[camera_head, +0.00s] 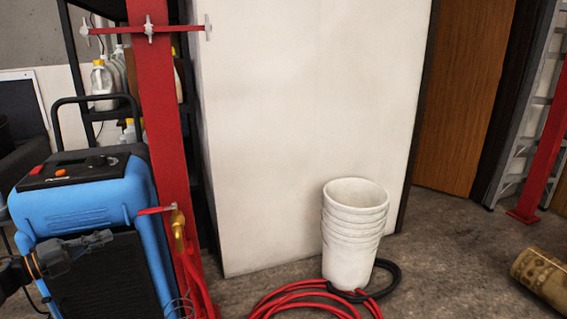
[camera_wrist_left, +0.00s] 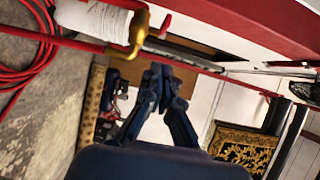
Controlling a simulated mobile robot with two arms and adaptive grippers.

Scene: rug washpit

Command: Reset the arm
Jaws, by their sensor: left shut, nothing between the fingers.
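My left gripper (camera_head: 100,240) reaches in from the left edge of the head view, in front of the blue machine (camera_head: 78,200). It is dark, shut and empty. In the left wrist view its fingers (camera_wrist_left: 163,82) stand in the middle and come together toward their tips. My right gripper is in neither view. No object is held.
A red post (camera_head: 160,120) with a brass valve (camera_head: 178,228) stands right of the blue machine. White stacked buckets (camera_head: 350,240) stand by a coiled red hose (camera_head: 300,296). A rolled rug (camera_head: 543,275) lies at the right edge. Open floor (camera_head: 450,265) lies between.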

